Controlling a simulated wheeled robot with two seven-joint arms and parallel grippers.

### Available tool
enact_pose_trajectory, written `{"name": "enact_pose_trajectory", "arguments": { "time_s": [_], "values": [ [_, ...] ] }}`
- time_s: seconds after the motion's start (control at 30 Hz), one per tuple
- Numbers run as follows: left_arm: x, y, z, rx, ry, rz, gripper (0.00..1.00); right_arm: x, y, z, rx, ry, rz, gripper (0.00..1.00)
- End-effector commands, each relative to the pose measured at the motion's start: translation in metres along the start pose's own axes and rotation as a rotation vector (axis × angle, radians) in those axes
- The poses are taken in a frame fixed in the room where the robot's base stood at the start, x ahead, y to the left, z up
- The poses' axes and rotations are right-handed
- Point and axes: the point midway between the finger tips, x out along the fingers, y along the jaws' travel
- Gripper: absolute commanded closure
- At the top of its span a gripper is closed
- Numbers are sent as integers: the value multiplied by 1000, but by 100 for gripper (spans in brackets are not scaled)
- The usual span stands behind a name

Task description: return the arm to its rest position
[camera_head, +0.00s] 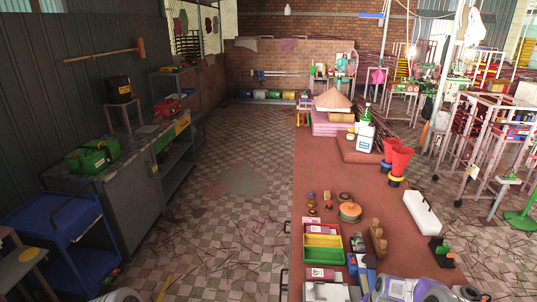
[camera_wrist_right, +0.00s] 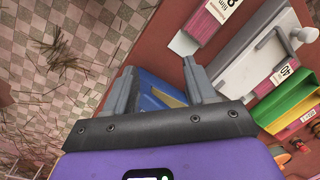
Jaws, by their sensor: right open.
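My right arm (camera_head: 405,290) comes in at the bottom right of the head view, over the near end of the red table. In the right wrist view my right gripper (camera_wrist_right: 162,85) has its two grey fingers spread apart. A blue object with a tan part (camera_wrist_right: 150,100) lies below and between the fingers; I see no grip on it. A blue item also lies on the table near the arm in the head view (camera_head: 353,265). A pale rounded piece at the bottom left of the head view seems to be mine; my left gripper is not in view.
A blue cart (camera_head: 60,225) stands left. The tiled floor between is open.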

Motion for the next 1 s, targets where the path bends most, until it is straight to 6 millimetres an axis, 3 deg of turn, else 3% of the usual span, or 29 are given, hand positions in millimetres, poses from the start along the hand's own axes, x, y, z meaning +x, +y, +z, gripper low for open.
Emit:
{"name": "enact_pose_trajectory", "arguments": {
  "time_s": [0.1, 0.2, 0.3, 0.43, 0.6, 0.67, 0.7, 1.0],
  "values": [
    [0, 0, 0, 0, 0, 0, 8, 49, -5, 62, -135, -51, -41, 45],
    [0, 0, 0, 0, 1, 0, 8, 81, -4, 121, -255, -80, -83, 45],
    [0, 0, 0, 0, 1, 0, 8, 101, 5, 177, -359, -99, -118, 45],
    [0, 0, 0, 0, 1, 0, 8, 112, 21, 238, -470, -113, -149, 45],
    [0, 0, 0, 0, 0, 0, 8, 111, 46, 301, -590, -123, -174, 45],
    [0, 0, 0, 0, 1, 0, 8, 107, 56, 320, -632, -126, -180, 45],
    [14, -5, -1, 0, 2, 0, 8, 123, 54, 313, -627, -115, -183, 45],
    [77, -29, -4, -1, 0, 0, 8, 190, 62, 306, -622, -114, -182, 45]
  ]
}}
